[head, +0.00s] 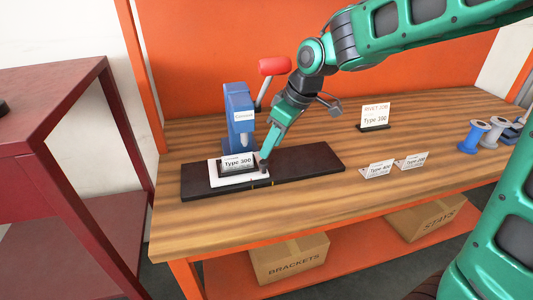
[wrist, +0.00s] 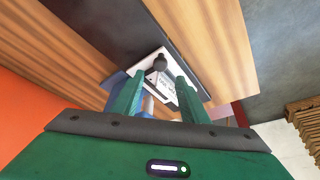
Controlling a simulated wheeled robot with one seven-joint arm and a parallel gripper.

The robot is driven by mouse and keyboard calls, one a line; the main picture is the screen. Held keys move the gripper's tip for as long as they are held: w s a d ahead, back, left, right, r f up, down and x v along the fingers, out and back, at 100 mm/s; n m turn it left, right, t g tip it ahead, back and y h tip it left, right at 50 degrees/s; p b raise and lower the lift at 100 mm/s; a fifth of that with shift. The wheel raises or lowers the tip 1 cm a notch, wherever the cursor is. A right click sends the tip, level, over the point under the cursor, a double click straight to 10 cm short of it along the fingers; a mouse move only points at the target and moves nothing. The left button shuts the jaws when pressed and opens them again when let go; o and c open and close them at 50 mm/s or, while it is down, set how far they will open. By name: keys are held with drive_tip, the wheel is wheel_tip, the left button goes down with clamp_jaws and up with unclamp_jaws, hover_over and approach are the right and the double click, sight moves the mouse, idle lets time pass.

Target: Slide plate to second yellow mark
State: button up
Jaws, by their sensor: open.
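The white plate (head: 240,181) lies on the left part of a long black track (head: 310,163) on the wooden bench, in front of the blue press. It carries a dark block labelled "Type 300" (head: 238,163). A small yellow mark (head: 272,183) shows on the track's front edge, just right of the plate; other marks are too small to tell. My gripper (head: 264,158) points down at the plate's right end. In the wrist view my gripper (wrist: 160,76) is open, with the plate's black knob (wrist: 159,62) in line with the gap between the fingers. I cannot tell whether they touch it.
The blue press (head: 238,115) with its red-handled lever (head: 274,66) stands behind the plate. The track to the right is clear. Label cards (head: 377,169), a "Type 160" sign (head: 375,116) and blue and grey spools (head: 473,137) stand farther right. Cardboard boxes (head: 290,259) sit below.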

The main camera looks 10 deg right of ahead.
drive_tip(key=shift+v, duration=2.1)
drive_tip(key=s+d+f+m+h, duration=0.1)
drive_tip(key=s+d+m, duration=0.35)
drive_tip(key=d, duration=0.55)
drive_tip(key=s+d+f+m+h, duration=0.1)
drive_tip(key=s+d+m+h, duration=0.1)
drive_tip(key=s+d+m, duration=0.5)
drive_tip(key=s+d+f+m+g, duration=0.1)
drive_tip(key=s+d+f+m, duration=0.1)
drive_tip(key=s+d, duration=0.4)
drive_tip(key=s+d+f+m+g, duration=0.2)
drive_tip(key=s+d, duration=0.4)
drive_tip(key=s, duration=0.4)
drive_tip(key=shift+s+f+m, duration=0.25)
drive_tip(key=shift+m, duration=0.4)
